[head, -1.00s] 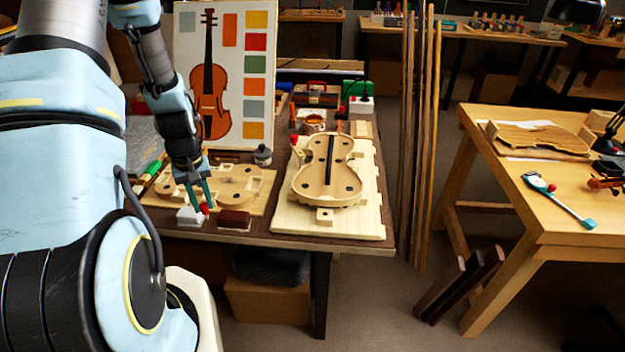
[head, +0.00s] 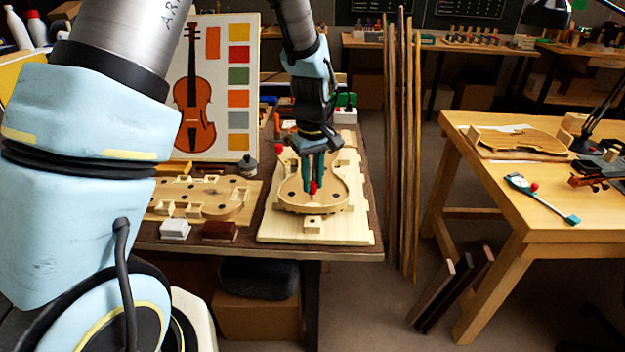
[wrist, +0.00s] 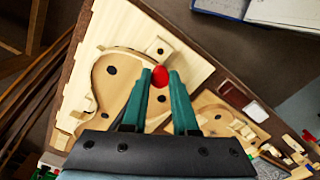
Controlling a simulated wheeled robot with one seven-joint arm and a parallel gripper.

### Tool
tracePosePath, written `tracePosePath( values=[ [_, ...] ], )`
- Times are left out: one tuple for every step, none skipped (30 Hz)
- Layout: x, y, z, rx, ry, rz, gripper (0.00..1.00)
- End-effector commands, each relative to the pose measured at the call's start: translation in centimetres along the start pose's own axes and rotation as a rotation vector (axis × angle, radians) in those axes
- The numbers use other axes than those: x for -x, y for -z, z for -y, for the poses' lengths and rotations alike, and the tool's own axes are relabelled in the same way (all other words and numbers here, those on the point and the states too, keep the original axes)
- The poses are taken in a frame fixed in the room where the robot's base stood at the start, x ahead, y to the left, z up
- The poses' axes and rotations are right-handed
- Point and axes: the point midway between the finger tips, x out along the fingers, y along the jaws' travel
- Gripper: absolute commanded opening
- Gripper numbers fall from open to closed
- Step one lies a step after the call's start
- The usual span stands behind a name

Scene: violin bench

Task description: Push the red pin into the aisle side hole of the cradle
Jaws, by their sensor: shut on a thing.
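My gripper (head: 314,186) is shut on the red pin (head: 313,187), which shows between the fingertips in the wrist view (wrist: 158,75). It is over the front part of the violin body (head: 290,197) that lies on the pale wooden cradle (head: 345,232). A small block (head: 312,224) with a dark hole sits at the cradle's front edge; it also shows in the wrist view (wrist: 153,46), just beyond the pin. The pin appears apart from this hole. Its lower end is hard to make out, and the fingers hide part of the body.
Another red piece (head: 279,149) is at the cradle's back left. A second wooden form (head: 235,203), a white block (head: 175,228) and a dark brown block (head: 220,231) are to the left. Tall wooden strips (head: 402,150) stand to the right of the bench.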

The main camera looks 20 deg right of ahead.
Motion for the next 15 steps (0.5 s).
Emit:
tracePosePath(
  values=[
    [0.0, 0.0, 0.0, 0.000, 0.000, 0.000, 0.00],
    [0.0, 0.0, 0.0, 0.000, 0.000, 0.000, 0.00],
    [0.0, 0.0, 0.0, 0.000, 0.000, 0.000, 0.00],
    [0.0, -0.1, 0.0, -0.001, 0.000, 0.000, 0.00],
    [0.1, -0.1, 0.0, -0.001, 0.001, 0.000, 0.00],
    [0.1, -0.2, 0.0, -0.001, 0.001, 0.000, 0.00],
    [-0.1, -0.3, 0.0, -0.001, 0.001, 0.000, 0.00],
    [-0.3, -0.2, 0.0, -0.001, 0.001, 0.000, 0.00],
    [-0.5, -0.2, 0.0, -0.001, 0.001, 0.000, 0.00],
    [-0.7, -0.2, 0.0, -0.001, 0.001, 0.000, 0.00],
    [-0.9, -0.2, 0.0, -0.001, 0.001, 0.000, 0.00],
    [-1.2, -0.2, 0.0, -0.001, 0.001, 0.000, 0.00],
    [-1.4, -0.2, 0.0, -0.001, 0.001, 0.000, 0.00],
    [-1.7, -0.2, 0.0, -0.001, 0.001, 0.000, 0.00],
    [-2.0, -0.2, 0.0, -0.001, 0.001, 0.000, 0.00]
  ],
)
